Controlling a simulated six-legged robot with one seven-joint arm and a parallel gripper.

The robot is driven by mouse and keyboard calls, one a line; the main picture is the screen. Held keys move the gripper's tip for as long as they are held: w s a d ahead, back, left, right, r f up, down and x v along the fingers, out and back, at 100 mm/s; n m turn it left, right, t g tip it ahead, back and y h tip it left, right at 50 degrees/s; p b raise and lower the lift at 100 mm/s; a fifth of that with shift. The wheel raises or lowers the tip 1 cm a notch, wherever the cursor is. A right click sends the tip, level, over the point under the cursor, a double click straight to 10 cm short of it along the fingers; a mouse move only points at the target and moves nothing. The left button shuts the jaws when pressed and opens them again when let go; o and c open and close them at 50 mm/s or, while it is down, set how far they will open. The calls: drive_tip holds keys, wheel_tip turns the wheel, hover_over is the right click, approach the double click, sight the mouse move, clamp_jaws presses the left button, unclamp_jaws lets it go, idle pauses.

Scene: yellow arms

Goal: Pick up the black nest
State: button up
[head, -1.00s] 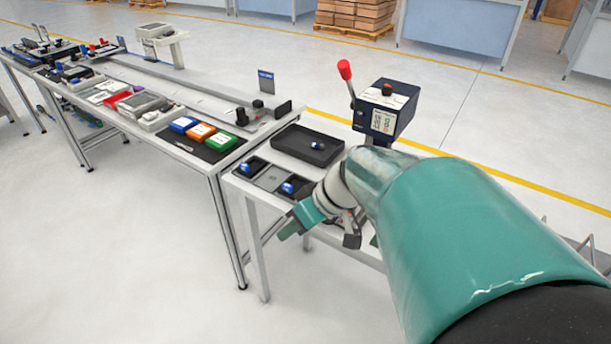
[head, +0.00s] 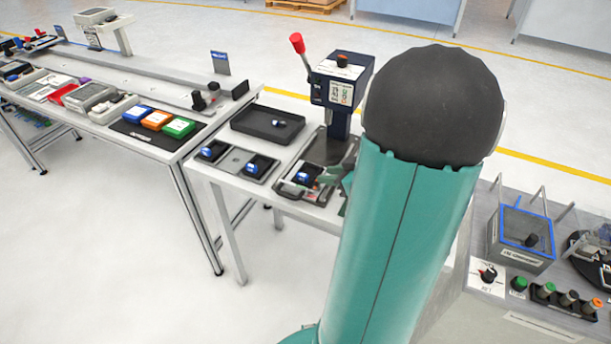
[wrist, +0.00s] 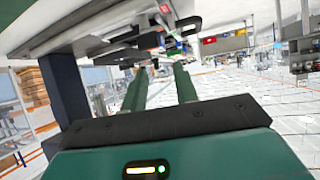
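A black holder with a blue part in it, which looks like the black nest (head: 290,190), lies at the front of the small table below the press. My gripper (head: 335,174) is at its right side, partly hidden behind my arm. I cannot tell whether they touch. In the wrist view my gripper (wrist: 160,75) has its two green fingers apart, with nothing clearly between them. Dark table items show beyond the fingertips, too small and tilted to name. Two similar dark holders with blue parts, a left one (head: 209,154) and a middle one (head: 257,170), sit left of it.
The press (head: 338,85) with a red-knobbed lever stands behind the black holder. A black tray (head: 245,125) with a small blue part is at the back left. A panel with knobs (head: 490,280) and a clear blue-edged box (head: 522,235) stand right of my arm.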

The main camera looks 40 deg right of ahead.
sight(301, 174)
drive_tip(key=x, duration=0.9)
drive_tip(key=shift+w+a+f, duration=0.1)
drive_tip(key=shift+w+a, duration=0.05)
drive_tip(key=shift+w, duration=0.2)
drive_tip(key=shift+c, duration=0.2)
clamp_jaws()
